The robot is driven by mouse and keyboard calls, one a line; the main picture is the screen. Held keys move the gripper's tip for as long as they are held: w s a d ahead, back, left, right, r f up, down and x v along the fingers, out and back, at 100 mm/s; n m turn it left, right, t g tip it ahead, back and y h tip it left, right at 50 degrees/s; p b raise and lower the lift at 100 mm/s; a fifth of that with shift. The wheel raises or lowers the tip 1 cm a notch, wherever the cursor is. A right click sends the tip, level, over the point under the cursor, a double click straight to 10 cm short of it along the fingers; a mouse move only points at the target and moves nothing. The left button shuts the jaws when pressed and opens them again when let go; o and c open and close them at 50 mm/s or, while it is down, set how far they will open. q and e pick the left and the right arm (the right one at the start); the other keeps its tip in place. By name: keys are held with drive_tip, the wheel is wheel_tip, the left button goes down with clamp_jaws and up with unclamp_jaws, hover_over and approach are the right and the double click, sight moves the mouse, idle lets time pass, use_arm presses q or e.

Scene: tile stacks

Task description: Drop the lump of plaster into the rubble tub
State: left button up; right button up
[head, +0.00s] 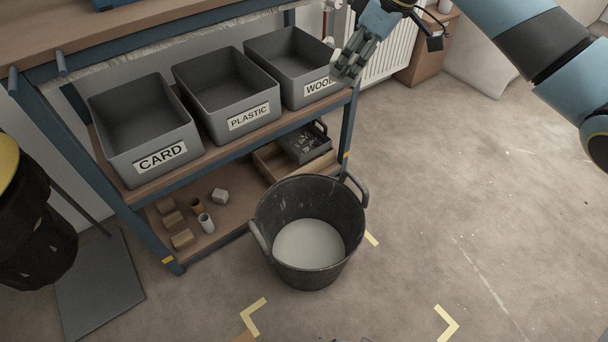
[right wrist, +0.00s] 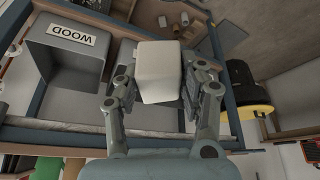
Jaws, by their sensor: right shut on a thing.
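The rubble tub (head: 298,279), dark and round with two side handles, stands on the floor in front of the shelf unit. Its bottom inside is pale. My right gripper (head: 347,68) is up by the WOOD bin, above and behind the tub, clear of it. In the right wrist view my right gripper (right wrist: 157,98) is shut on the lump of plaster (right wrist: 158,70), a whitish block between the two fingers. In the head view the lump is mostly hidden by the fingers. My left gripper is not in view.
Grey bins labelled CARD (head: 160,158), PLASTIC (head: 245,118) and WOOD (head: 308,92) stand on the shelf. The lower shelf holds small blocks, cylinders and a grey tray (head: 305,145). A black, yellow-topped container (head: 35,235) is at left. The floor to the right is clear.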

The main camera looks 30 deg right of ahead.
use_arm(q)
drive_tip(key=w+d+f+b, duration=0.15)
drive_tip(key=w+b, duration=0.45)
drive_tip(key=b, duration=0.6)
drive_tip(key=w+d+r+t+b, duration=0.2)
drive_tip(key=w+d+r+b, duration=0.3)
drive_tip(key=b, duration=0.7)
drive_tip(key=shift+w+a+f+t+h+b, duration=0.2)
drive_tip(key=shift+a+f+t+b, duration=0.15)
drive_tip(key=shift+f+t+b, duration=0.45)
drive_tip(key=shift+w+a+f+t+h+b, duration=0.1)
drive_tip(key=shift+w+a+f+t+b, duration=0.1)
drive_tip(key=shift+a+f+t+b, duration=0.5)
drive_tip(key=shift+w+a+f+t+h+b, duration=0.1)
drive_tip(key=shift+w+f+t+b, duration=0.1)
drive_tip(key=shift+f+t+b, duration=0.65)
use_arm(e)
drive_tip(key=a+f+n, duration=0.1)
drive_tip(key=a+f, duration=0.1)
drive_tip(key=f, duration=1.8)
drive_tip(key=a+f+n+g, duration=0.1)
drive_tip(key=a+f+n, duration=0.1)
drive_tip(key=f, duration=1.8)
drive_tip(key=shift+s+a+f+y, duration=0.2)
drive_tip(key=shift+a+f+y, duration=0.15)
drive_tip(key=shift+a, duration=0.35)
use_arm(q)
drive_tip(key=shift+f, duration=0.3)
use_arm(e)
drive_tip(key=o, duration=1.3)
